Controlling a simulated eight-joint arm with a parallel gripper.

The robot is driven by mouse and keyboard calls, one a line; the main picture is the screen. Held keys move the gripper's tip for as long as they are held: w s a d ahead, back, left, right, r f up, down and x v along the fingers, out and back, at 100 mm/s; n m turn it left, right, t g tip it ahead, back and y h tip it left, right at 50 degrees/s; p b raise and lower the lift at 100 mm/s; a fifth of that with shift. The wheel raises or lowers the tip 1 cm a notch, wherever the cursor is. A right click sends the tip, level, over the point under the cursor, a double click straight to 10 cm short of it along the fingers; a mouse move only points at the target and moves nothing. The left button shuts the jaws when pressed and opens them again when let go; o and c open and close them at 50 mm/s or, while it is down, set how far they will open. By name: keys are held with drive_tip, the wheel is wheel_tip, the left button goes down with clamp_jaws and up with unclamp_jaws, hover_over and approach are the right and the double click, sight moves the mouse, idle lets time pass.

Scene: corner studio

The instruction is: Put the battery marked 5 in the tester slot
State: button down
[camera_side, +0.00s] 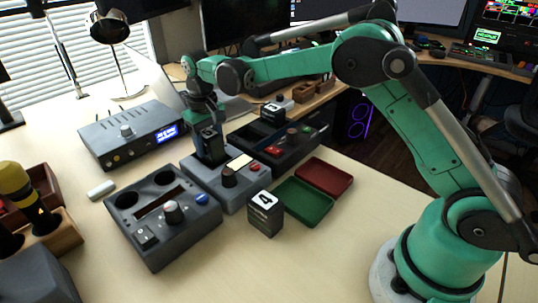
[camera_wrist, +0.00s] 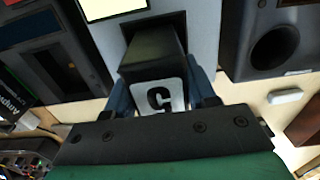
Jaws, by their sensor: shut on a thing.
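The battery marked 5 (camera_wrist: 158,97) is a dark block with a white label on top. My gripper (camera_wrist: 164,88) is shut on it, one finger on each side, and the digit shows between them. In the side view my gripper (camera_side: 207,124) points down and holds the dark battery (camera_side: 211,146) upright over the left part of the grey tester (camera_side: 233,199). In the wrist view the battery's lower end meets a dark slot opening (camera_wrist: 131,27) in the tester. I cannot tell how deep it sits. The tester has a pale yellow screen (camera_side: 240,162).
A battery marked 4 (camera_side: 264,214) stands on the table before the tester. Green (camera_side: 306,201) and red (camera_side: 325,177) trays lie to its right. A grey box with round holes (camera_side: 163,222) is on the left, a black unit (camera_side: 283,143) behind. Another battery (camera_side: 273,113) stands farther back.

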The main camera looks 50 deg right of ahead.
sight(207, 132)
drive_tip(key=shift+f, duration=0.55)
idle(0.5)
drive_tip(key=shift+r, duration=0.6)
drive_tip(key=shift+f, duration=0.8)
idle(0.6)
drive_tip(key=c, duration=0.6)
unclamp_jaws()
drive_tip(key=shift+o, duration=0.2)
drive_tip(key=shift+r, duration=5.55)
